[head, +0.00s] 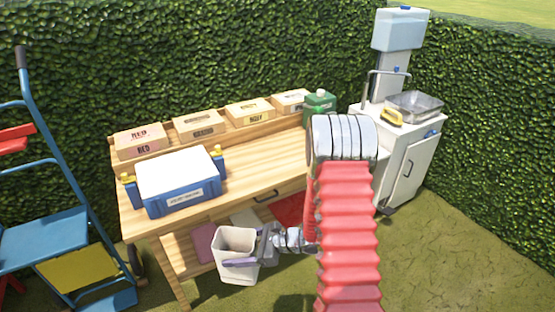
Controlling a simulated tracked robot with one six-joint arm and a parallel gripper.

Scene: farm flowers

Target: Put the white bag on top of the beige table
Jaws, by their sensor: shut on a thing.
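The white bag (238,270), an open-topped whitish container, is held upright in front of the beige table (262,165). It is below the level of the tabletop, at the table's front side. My gripper (243,254) comes in from the right and is shut on the bag, with a purple finger along its near side. The far finger is mostly hidden. My red arm crosses the right end of the table and hides part of it.
On the table stand a blue crate with a white top (180,195), several labelled boxes (249,111) along the back, and a green can (319,104). The tabletop's middle is clear. A blue hand truck (50,235) stands left, a white cabinet (412,160) right, hedges behind.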

